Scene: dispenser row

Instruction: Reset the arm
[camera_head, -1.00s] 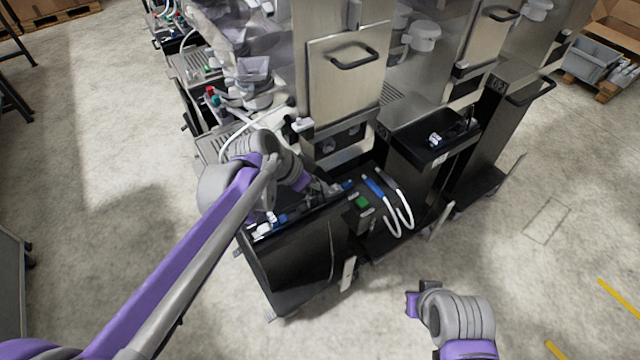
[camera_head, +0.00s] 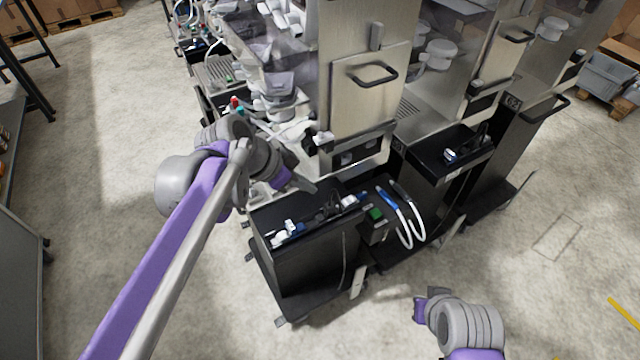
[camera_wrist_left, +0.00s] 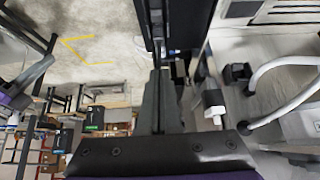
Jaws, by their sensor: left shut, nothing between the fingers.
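My left arm reaches in from the left in the head view. Its gripper (camera_head: 305,186) hangs at the back left edge of the black tray on the nearest cart, apparently above it. In the left wrist view the two fingers (camera_wrist_left: 158,100) are together, with nothing between them. My right gripper (camera_head: 419,296) is low at the right in the head view, over open floor. Its fingers are too small and unclear to read.
The black cart tray (camera_head: 345,222) holds several dark and blue-white tools. Blue-ended white hoses (camera_head: 404,222) hang at its right. Steel dispensers (camera_head: 368,90) stand behind. Another black tray (camera_head: 440,165) is to the right. Floor (camera_head: 110,150) at left is clear.

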